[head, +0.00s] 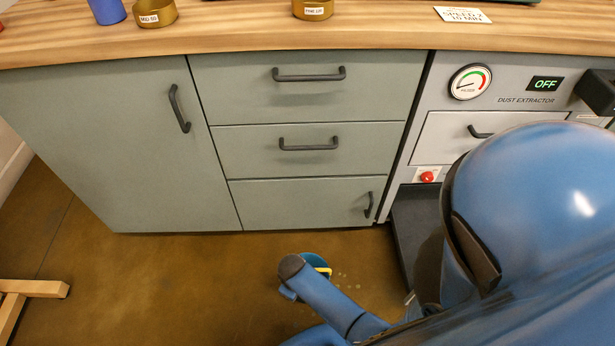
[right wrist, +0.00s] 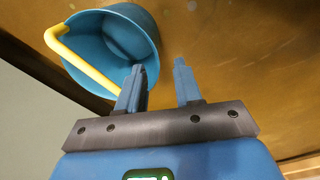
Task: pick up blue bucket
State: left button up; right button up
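The blue bucket (right wrist: 112,28) is in the upper left of the right wrist view, its open mouth partly towards the camera and its yellow handle (right wrist: 78,58) lying over the rim. In the head view the bucket (head: 317,259) is on the floor in front of the drawers, mostly hidden by my arm. My right gripper (right wrist: 161,72) is open, with nothing held between its fingers. Its left finger overlaps the bucket's lower right rim; its right finger is over bare floor. I cannot tell whether it touches. My left gripper is not in view.
A grey-green cabinet (head: 150,110) with drawers (head: 310,155) stands behind the bucket. A dust extractor (head: 520,90) is to its right. The wooden worktop (head: 230,38) holds tins and a blue cup (head: 107,10). A wooden leg (head: 35,288) is at lower left.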

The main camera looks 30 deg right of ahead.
jog(key=f+b, duration=0.2)
jog(key=f, duration=0.1)
jog(key=f+b, duration=0.3)
jog(key=f, duration=0.1)
jog(key=w+d+f+b, duration=0.1)
jog(key=f+b, duration=0.1)
jog(key=f, duration=0.1)
jog(key=shift+f+b, duration=0.3)
grip_shut()
